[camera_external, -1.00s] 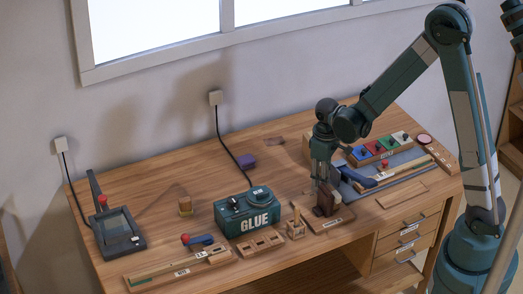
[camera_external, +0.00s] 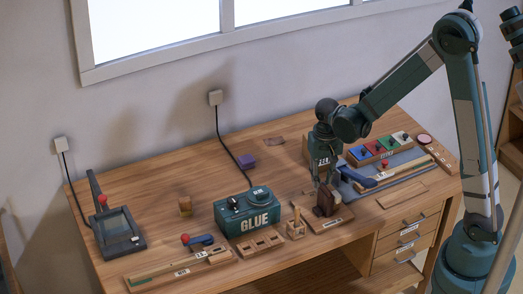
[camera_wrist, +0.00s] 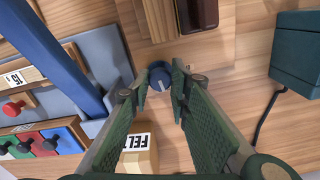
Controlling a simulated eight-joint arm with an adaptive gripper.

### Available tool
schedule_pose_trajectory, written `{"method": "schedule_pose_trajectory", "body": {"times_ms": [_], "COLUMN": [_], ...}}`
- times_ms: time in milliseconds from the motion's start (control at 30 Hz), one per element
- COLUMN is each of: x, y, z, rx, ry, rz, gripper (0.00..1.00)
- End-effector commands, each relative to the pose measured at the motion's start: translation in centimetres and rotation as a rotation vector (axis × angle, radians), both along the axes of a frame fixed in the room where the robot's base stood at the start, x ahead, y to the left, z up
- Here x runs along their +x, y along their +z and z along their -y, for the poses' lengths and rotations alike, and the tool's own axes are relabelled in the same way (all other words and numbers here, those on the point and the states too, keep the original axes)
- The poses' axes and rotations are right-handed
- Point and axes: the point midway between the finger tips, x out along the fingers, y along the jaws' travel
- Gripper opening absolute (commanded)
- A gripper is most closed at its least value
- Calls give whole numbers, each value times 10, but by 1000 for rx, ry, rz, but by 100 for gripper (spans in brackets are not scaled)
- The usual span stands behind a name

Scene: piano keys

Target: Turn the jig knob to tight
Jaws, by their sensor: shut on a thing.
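The jig knob (camera_wrist: 160,76) is a round dark blue-grey knob with a pale pointer line, seen at the top middle of the wrist view. It sits beside the wooden jig (camera_wrist: 215,45), which bears a dark brown block (camera_wrist: 199,14). My gripper (camera_wrist: 161,92) is shut on the knob, one green finger on each side. In the external view my gripper (camera_external: 321,183) points down just behind the brown block (camera_external: 326,204) on the jig's board (camera_external: 340,219). The knob is hidden there. No loose or tight marking is readable.
The green GLUE box (camera_external: 247,211) stands left of the jig. A blue-handled tool (camera_external: 362,181) lies on the grey mat to the right. A box labelled FELT (camera_wrist: 138,152) is close to my fingers in the wrist view. The left back of the table is largely clear.

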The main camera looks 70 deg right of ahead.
Motion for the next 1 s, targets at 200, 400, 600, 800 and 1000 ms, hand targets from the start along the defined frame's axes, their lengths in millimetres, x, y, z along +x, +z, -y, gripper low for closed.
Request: {"method": "schedule_pose_trajectory", "body": {"times_ms": [200, 400, 600, 800, 1000], "x": [0, 0, 0, 0, 0], "y": [0, 0, 0, 0, 0], "z": [0, 0, 0, 0, 0], "rx": [0, 0, 1, 0, 0], "ry": [-62, -76, -75, -74, -74], "rz": [0, 0, 1, 0, 0], "gripper": [8, 8, 8, 26, 26]}}
